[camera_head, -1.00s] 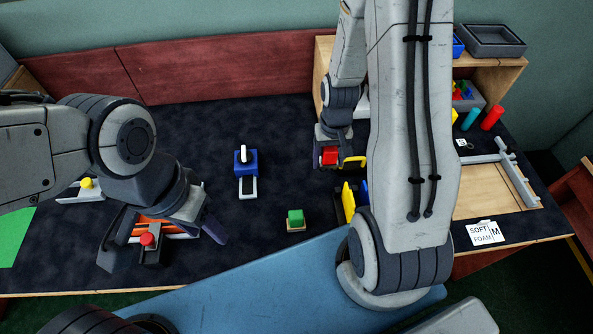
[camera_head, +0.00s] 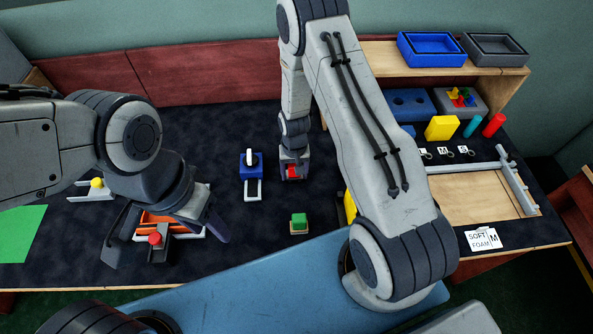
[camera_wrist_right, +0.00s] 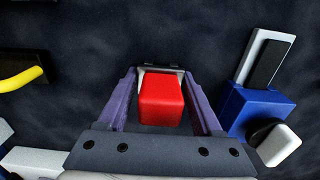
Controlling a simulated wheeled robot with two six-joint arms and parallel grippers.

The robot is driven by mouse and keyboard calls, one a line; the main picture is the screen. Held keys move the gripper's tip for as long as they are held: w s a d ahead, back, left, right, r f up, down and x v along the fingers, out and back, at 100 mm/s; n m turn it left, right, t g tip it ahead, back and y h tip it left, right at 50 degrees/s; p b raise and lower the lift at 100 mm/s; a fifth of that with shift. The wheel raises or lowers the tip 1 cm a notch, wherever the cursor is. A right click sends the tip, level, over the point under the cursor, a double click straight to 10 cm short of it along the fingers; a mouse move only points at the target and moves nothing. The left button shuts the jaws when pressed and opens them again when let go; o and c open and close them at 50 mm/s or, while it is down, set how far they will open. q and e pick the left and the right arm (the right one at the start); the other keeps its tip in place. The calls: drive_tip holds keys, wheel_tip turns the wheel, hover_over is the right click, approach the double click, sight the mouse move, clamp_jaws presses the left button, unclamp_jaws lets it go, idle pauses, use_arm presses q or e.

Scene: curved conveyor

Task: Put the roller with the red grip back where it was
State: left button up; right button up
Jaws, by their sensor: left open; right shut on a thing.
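My right gripper (camera_head: 292,176) is shut on the red grip (camera_head: 292,171) of the roller, left of the table's middle. In the right wrist view the red grip (camera_wrist_right: 161,98) sits between both fingers of the gripper (camera_wrist_right: 160,80). A bit of grey frame shows at its far end; the rest of the roller is hidden. A blue-bodied tool with a white knob (camera_head: 250,160) stands just left of the right gripper. My left gripper (camera_head: 165,250) is open, its fingers either side of an orange piece (camera_head: 160,221) and a dark block with a red knob (camera_head: 155,239).
A green block (camera_head: 299,222) sits in front of the right gripper. A yellow piece (camera_head: 350,207) is partly hidden by my right arm. A white holder with a yellow knob (camera_head: 97,183) and a green sheet (camera_head: 20,232) lie left. A shelf with trays (camera_head: 430,50) stands at the back right.

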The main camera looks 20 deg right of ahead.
drive_tip(key=shift+f, duration=0.2)
drive_tip(key=o, duration=1.2)
drive_tip(key=shift+r, duration=0.1)
